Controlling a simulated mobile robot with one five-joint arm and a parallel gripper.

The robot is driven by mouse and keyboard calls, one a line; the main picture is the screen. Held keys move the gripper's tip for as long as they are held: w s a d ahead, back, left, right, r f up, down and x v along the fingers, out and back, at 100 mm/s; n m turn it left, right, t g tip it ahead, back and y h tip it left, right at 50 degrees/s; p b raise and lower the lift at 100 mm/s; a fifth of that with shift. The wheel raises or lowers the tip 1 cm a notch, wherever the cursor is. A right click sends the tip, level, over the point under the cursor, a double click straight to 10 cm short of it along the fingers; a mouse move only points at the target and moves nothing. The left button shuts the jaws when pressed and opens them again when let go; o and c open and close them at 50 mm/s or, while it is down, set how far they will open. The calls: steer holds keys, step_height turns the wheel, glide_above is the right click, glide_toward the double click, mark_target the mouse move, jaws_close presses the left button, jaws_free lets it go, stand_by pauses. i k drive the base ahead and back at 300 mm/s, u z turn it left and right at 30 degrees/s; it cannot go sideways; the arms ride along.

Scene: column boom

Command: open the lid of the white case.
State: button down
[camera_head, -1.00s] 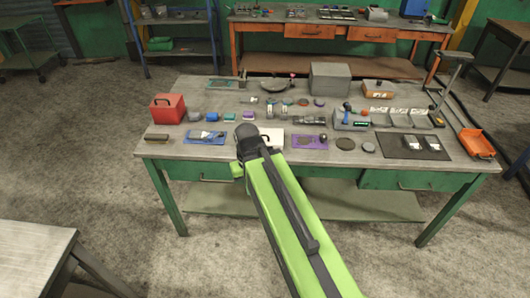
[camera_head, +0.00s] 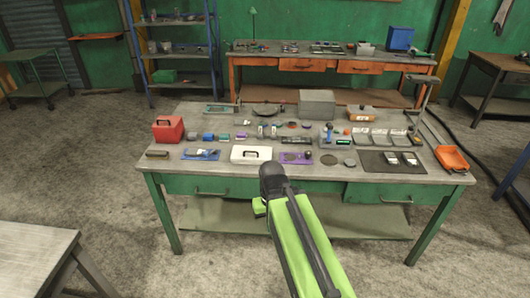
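The white case (camera_head: 251,154) lies near the front edge of the workbench, a little left of its middle. It looks closed, with a dark handle on its top. My green and black arm reaches up from the bottom of the picture and ends in front of the bench's front edge, to the right of and nearer than the case. The arm's end (camera_head: 268,186) is apart from the case. The gripper's fingers cannot be made out, so its opening is hidden.
The workbench (camera_head: 400,177) holds a red box (camera_head: 168,129) at left, a blue mat (camera_head: 201,154) and a purple mat (camera_head: 295,157) on either side of the case, and a grey box (camera_head: 316,104) behind. An orange tray (camera_head: 452,159) is at the right edge.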

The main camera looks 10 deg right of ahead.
mark_target(240, 154)
steer(key=u, duration=0.05)
steer(key=i, duration=1)
steer(key=u, duration=2.1)
steer(key=k, duration=1.05)
steer(key=z, duration=0.4)
steer(key=i, duration=1)
steer(key=u, duration=0.1)
